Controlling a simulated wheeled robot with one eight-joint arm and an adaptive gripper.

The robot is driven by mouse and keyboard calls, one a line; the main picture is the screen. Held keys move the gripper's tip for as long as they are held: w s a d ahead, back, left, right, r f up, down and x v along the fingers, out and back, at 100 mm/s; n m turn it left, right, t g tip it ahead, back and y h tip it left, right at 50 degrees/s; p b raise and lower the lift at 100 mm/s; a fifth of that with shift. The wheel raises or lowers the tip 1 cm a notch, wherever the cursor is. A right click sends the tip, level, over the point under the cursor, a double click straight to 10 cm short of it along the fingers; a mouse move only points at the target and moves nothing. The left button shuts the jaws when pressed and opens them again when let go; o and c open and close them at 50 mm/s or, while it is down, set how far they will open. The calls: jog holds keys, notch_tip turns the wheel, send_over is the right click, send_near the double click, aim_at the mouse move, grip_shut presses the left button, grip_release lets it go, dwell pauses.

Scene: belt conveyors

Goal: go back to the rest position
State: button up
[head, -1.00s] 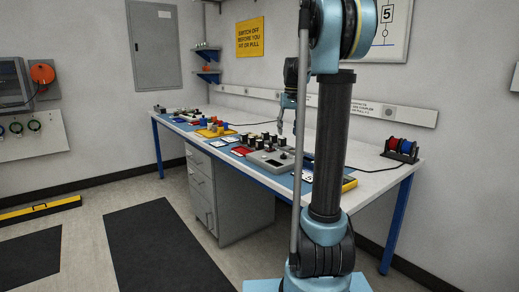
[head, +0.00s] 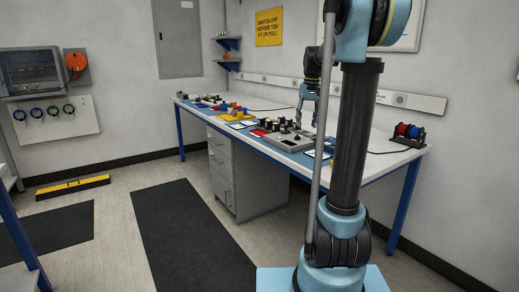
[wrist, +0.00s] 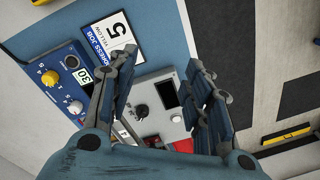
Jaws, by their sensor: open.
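My gripper (head: 308,112) is open and empty, hanging fingers-down over the right part of the workbench (head: 385,160) in the head view. In the wrist view its two dark fingers (wrist: 160,65) are spread apart with nothing between them. Below and beyond them is a grey control box (wrist: 155,88) with a black knob and a dark window; it also shows in the head view (head: 289,142). The fingers hide parts of this box, and I see no contact with it.
Small parts and a yellow tray (head: 237,116) stand farther along the bench. Red and blue spools (head: 408,131) stand at its right end. Dark floor mats (head: 185,235) lie in front.

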jog(key=s+f, duration=0.7)
jog(key=s, duration=0.4)
jog(key=s+f+t, duration=0.1)
jog(key=s+f, duration=0.6)
jog(key=s, duration=0.5)
jog(key=s+a+f+t, duration=0.1)
jog(key=s+f, duration=0.6)
jog(key=s, duration=0.5)
jog(key=shift+f+h, duration=0.35)
jog(key=shift+h, duration=0.05)
jog(key=shift+s, duration=0.1)
jog(key=shift+w+f, duration=0.2)
jog(key=shift+w, duration=0.2)
jog(key=c, duration=0.3)
jog(key=shift+d, duration=0.1)
